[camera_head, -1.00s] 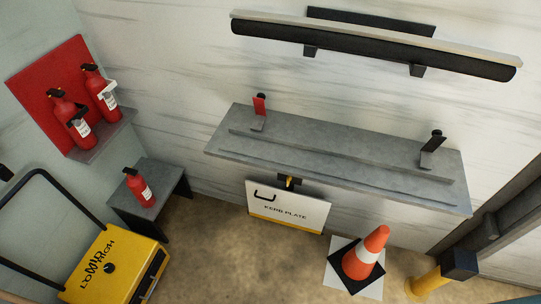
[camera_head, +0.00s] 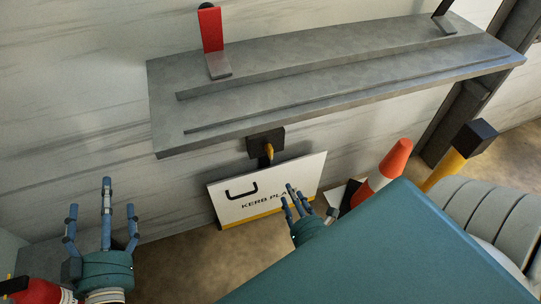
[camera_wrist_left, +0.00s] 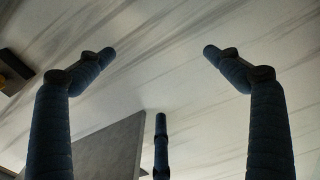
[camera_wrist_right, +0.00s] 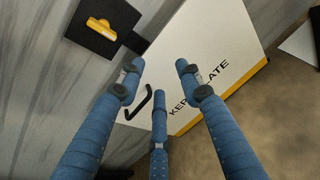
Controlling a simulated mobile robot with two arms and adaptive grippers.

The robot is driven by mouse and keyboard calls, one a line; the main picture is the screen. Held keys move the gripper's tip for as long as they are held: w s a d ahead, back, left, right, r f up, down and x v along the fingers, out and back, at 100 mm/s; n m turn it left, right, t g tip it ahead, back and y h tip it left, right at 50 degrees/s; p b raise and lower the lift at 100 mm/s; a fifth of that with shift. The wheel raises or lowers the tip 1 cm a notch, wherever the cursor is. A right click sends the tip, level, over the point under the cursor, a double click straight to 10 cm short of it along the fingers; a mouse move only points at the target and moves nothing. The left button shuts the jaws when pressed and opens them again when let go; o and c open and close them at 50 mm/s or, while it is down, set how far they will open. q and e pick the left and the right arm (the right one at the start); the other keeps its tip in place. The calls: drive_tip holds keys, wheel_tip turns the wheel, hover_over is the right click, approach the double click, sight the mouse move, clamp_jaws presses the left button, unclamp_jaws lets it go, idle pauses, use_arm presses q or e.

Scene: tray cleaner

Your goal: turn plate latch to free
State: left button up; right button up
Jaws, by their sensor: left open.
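The plate latch is a small yellow handle (camera_head: 269,151) on a dark block (camera_head: 262,140) on the wall below the grey shelf. The white kerb plate (camera_head: 235,205), with a black handle and yellow lower stripe, stands below it against the wall. My right gripper (camera_head: 291,195) is in front of the plate, below and right of the latch. In the right wrist view its fingers are spread and empty, with the yellow latch (camera_wrist_right: 100,26) up and left of them, apart. My left gripper (camera_head: 104,205) is open and empty, left of the plate, fingers pointing up.
The grey shelf (camera_head: 330,80) juts out above the latch, with a red-backed bracket (camera_head: 211,40) on it. An orange cone (camera_head: 394,158) and a yellow post (camera_head: 446,168) stand to the right. A red extinguisher (camera_head: 40,291) is at lower left.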

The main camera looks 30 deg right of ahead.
sight(270, 155)
wheel_tip(270, 155, up, 7)
drive_tip(key=w+a+n+t+b, duration=0.2)
drive_tip(key=w+n+t+b, duration=0.1)
drive_tip(key=n+t+b, duration=0.15)
use_arm(q)
drive_tip(key=s+r+t, duration=0.3)
drive_tip(key=s+r, duration=0.1)
drive_tip(key=r, duration=0.6)
drive_tip(key=shift+a+t+h, duration=0.25)
drive_tip(key=shift+t+h, duration=0.05)
drive_tip(key=shift+h, duration=0.1)
use_arm(e)
drive_tip(key=shift+n+g, duration=0.25)
drive_tip(key=x, duration=1)
drive_tip(key=shift+c, duration=0.3)
clamp_jaws()
